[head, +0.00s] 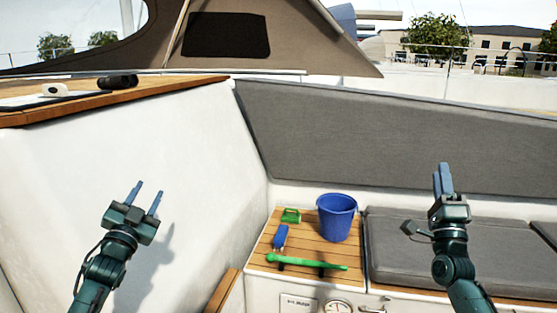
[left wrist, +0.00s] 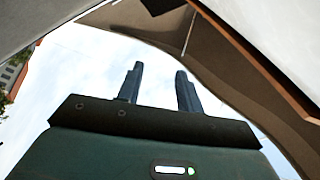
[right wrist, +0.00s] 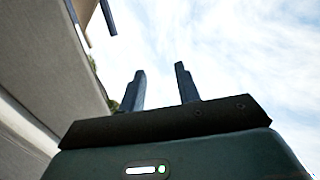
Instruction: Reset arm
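My left gripper (head: 149,196) is raised in front of the white cockpit wall at the left, with its fingers pointing up. It is open and empty, and its parted fingers also show in the left wrist view (left wrist: 157,88). My right gripper (head: 443,178) is raised at the right, in front of the grey backrest. In the head view its fingers overlap, but the right wrist view (right wrist: 160,88) shows them apart with nothing between them. Neither gripper touches anything.
A blue bucket (head: 337,218), a green object (head: 291,215), a blue item (head: 280,236) and a green-handled tool (head: 305,263) are on the slatted wooden seat (head: 262,250). Grey cushions (head: 395,243) lie to the right. A wooden ledge (head: 180,88) at upper left holds a black cylinder (head: 118,81).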

